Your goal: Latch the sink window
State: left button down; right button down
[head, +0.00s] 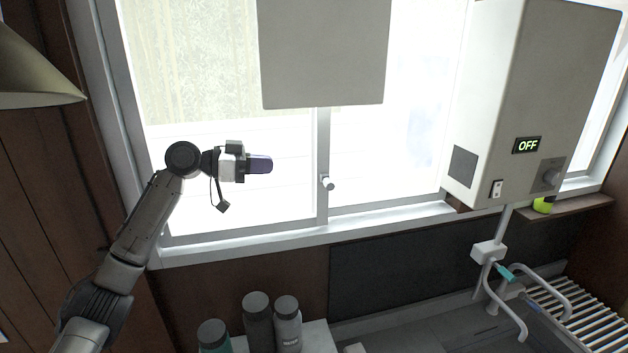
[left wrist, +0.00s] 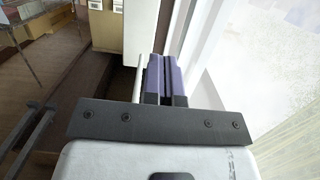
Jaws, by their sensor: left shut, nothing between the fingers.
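The sink window (head: 323,165) has a grey frame with a vertical middle stile, and bright panes on both sides. A small light-grey latch knob (head: 327,183) sticks out from the stile, low down. My left gripper (head: 262,164) is in front of the left pane, to the left of the latch and a little higher in the picture, apart from it. In the left wrist view its purple fingers (left wrist: 166,78) are together with nothing between them. The window frame runs along the right of the fingers there. My right gripper is not in view.
A water heater (head: 560,70) with an OFF display hangs at the right, above the sink taps (head: 500,295). A grey panel (head: 325,50) hangs at top centre. Several bottles (head: 258,320) stand below the sill. A lampshade (head: 30,75) is at upper left.

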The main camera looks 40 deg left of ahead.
pick_arm(q)
jog(key=p, duration=0.5)
send_near(327, 181)
jog(key=w+d+r, duration=0.3)
jog(key=w, duration=0.1)
jog(key=shift+w+d+f+p, duration=0.2)
jog(key=shift+w+f+p, duration=0.1)
jog(key=shift+f, duration=0.3)
jog(key=shift+w+d+f+p, duration=0.15)
jog(key=shift+w+f+p, duration=0.15)
jog(key=shift+f, duration=0.3)
jog(key=shift+w+d+f+p, duration=0.2)
jog(key=shift+w+f, duration=0.1)
jog(key=shift+f, duration=0.3)
